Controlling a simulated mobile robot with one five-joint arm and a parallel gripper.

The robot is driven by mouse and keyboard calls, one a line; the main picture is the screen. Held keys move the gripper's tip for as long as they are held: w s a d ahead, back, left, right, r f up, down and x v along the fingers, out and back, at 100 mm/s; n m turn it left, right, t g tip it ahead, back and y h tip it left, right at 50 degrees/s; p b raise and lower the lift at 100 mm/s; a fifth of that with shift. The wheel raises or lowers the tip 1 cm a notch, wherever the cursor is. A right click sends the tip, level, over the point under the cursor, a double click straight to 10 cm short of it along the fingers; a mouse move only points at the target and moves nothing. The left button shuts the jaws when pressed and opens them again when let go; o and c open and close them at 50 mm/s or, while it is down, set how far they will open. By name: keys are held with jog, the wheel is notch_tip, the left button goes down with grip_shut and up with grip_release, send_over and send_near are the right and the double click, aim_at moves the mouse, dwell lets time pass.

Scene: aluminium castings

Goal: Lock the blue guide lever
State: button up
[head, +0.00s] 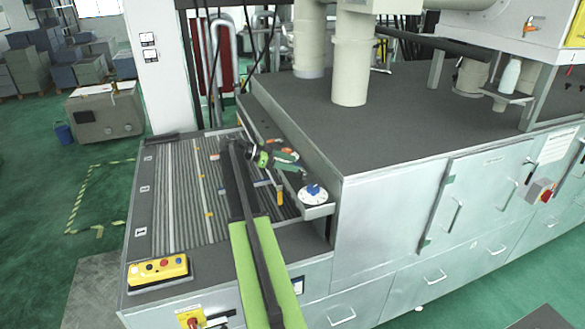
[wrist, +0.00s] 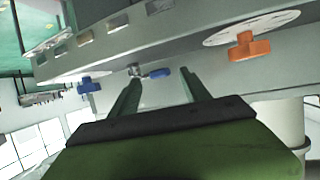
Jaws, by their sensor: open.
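The lever appears just beyond the fingertips; contact cannot be told. In the head view my gripper (head: 290,165) is over the narrow ledge beside the ribbed conveyor, and the lever cannot be made out clearly there.
A blue knob on a white dial (head: 313,192) stands at the ledge's near end. The wrist view shows an orange knob (wrist: 249,47) on a white disc and another blue knob (wrist: 90,84). A large grey cabinet (head: 390,215) borders the ledge; the ribbed conveyor (head: 180,195) lies left.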

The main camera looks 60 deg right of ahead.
jog(key=shift+s+d+f, duration=0.15)
jog(key=shift+s+d, duration=0.05)
jog(key=shift+s, duration=0.05)
grip_shut()
jog(key=shift+d, duration=0.15)
jog(key=shift+a, duration=0.25)
